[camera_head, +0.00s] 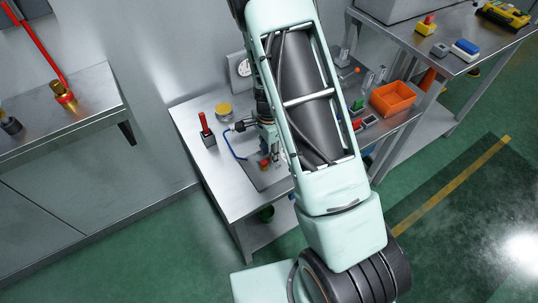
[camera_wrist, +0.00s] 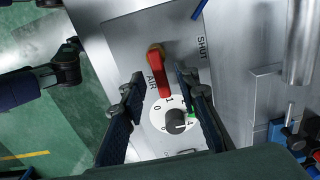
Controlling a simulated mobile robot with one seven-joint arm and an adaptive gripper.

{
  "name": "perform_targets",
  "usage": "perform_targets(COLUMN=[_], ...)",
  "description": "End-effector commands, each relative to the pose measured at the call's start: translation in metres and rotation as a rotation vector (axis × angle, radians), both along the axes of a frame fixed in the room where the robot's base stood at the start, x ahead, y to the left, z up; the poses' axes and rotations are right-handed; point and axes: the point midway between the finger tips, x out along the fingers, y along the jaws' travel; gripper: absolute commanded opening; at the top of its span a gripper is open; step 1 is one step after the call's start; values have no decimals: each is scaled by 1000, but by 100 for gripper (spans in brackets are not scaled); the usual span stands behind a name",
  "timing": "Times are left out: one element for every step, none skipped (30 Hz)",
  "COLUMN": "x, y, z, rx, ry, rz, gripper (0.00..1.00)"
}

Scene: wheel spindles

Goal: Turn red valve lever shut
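In the wrist view, the red lever (camera_wrist: 160,72) sits on a brass pivot on a grey metal panel (camera_wrist: 128,25). It points down the picture beside the printed word AIR; the word SHUT is printed to its right. My gripper (camera_wrist: 160,78) is open, with one dark finger on each side of the lever's lower part. Visible gaps separate the lever from both fingers; whether the fingers reach down to its height is unclear. In the head view, a small red and brass part (camera_head: 264,164) shows on the panel below my gripper (camera_head: 272,152), partly hidden by my arm.
A round white dial with a dark knob (camera_wrist: 175,122) lies just below the lever. A red-handled part (camera_head: 206,128) and a yellow-topped round part (camera_head: 223,110) stand on the workbench (camera_head: 190,115). An orange bin (camera_head: 393,98) is at right. Another long red handle (camera_head: 38,48) is at far left.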

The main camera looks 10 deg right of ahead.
Motion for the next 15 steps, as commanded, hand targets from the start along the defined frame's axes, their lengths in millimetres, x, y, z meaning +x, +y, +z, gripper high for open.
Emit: perform_targets(x=[-1, -1, -1, -1, 0, 0, 0, 0, 0, 0, 0, 0, 0, 0, 0], y=[0, 0, 0, 0, 0, 0, 0, 0, 0, 0, 0, 0, 0, 0, 0], z=[-4, -6, -8, -9, -9, -10, -10, -10, -10, -10, -10, -10, -10, -10, -10], rx=[1, 0, 1, 1, 1, 1, 1, 1, 1, 1, 1, 1, 1, 1, 1], ry=[1, 2, 1, 1, 1, 0, 0, 0, 0, 0, 0, 0, 0, 0, 0], rz=[0, 0, 1, 1, 1, 1, 1, 1, 1, 1, 1, 1, 1, 1, 1], gripper=[29, 29, 29, 29, 29, 29, 29, 29, 29, 29, 29, 29, 27, 24, 19])
